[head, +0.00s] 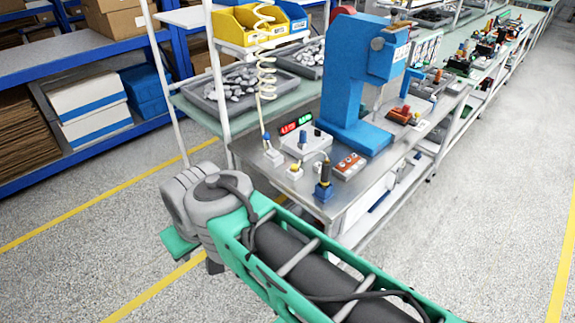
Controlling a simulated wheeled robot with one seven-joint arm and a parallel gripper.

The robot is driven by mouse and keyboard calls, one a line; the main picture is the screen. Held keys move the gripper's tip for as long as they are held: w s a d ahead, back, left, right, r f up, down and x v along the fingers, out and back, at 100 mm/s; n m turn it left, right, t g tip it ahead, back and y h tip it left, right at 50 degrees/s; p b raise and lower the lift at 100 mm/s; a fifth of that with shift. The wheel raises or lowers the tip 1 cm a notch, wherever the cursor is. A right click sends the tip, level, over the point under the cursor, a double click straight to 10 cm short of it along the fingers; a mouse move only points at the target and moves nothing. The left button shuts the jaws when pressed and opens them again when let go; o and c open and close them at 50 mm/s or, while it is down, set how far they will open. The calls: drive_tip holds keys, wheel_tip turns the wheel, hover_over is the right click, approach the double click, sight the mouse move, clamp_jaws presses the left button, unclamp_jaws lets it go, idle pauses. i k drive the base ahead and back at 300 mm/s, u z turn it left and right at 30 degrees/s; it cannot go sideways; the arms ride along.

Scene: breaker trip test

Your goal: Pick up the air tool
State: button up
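A cream coiled hose (265,60) hangs from above at the left end of the metal workbench (316,208). Its lower end reaches a small white block with a blue part (271,153) on the bench. An upright tool with a dark, yellow-banded handle (325,174) stands in a blue holder (323,193) near the bench's front edge. I cannot tell for certain which of these is the air tool. My grey and green arm crosses the foreground, in front of the bench. My gripper is not in view.
A tall blue press (349,85) stands on the bench. Grey parts trays (237,90) stand behind. Blue shelving (80,50) is at left. The floor at right is clear.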

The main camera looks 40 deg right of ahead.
sight(325, 178)
drive_tip(key=i, duration=0.85)
drive_tip(key=z, duration=0.85)
drive_tip(key=i, duration=0.6)
drive_tip(key=z, duration=0.55)
